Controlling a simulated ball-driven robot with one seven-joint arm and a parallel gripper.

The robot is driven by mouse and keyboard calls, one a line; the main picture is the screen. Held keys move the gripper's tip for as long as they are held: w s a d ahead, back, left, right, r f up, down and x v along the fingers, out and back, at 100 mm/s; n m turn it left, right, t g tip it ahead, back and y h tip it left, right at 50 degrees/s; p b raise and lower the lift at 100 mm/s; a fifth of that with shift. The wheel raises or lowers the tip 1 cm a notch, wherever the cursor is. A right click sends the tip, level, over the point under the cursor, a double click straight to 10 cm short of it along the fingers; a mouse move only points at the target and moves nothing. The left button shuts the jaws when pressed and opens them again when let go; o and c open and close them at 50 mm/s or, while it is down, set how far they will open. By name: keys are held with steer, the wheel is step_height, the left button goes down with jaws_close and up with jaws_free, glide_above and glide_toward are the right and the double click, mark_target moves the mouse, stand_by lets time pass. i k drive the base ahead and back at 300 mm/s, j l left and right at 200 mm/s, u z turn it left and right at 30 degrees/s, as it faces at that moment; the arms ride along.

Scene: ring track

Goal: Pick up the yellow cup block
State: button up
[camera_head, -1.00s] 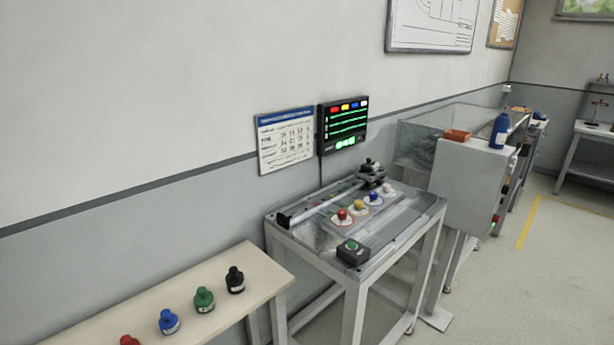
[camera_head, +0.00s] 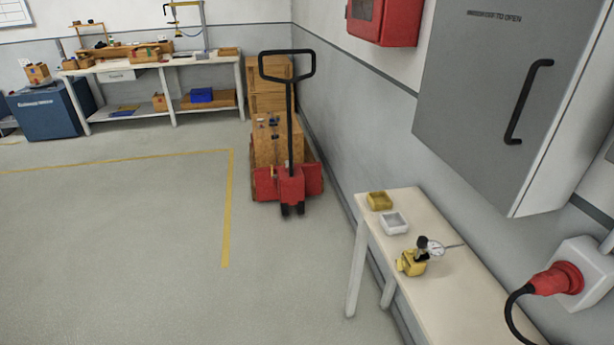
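A narrow cream table (camera_head: 456,290) stands against the wall at the lower right. On it, near its front left edge, is a small yellow block (camera_head: 411,263) with a dark knob-like part and a round dial beside or behind it. A yellow-brown open box (camera_head: 380,201) sits at the table's far end. I cannot tell for sure which of these two is the yellow cup block. My gripper is not in view.
A white box (camera_head: 394,222) lies between the yellow items. A grey cabinet (camera_head: 490,100) overhangs the table, and a red plug (camera_head: 557,278) with a black cable is at the right. A red pallet jack (camera_head: 290,183) carries wooden crates. Open floor lies left.

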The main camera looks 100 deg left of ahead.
mark_target(378, 201)
steer(key=u, duration=2.1)
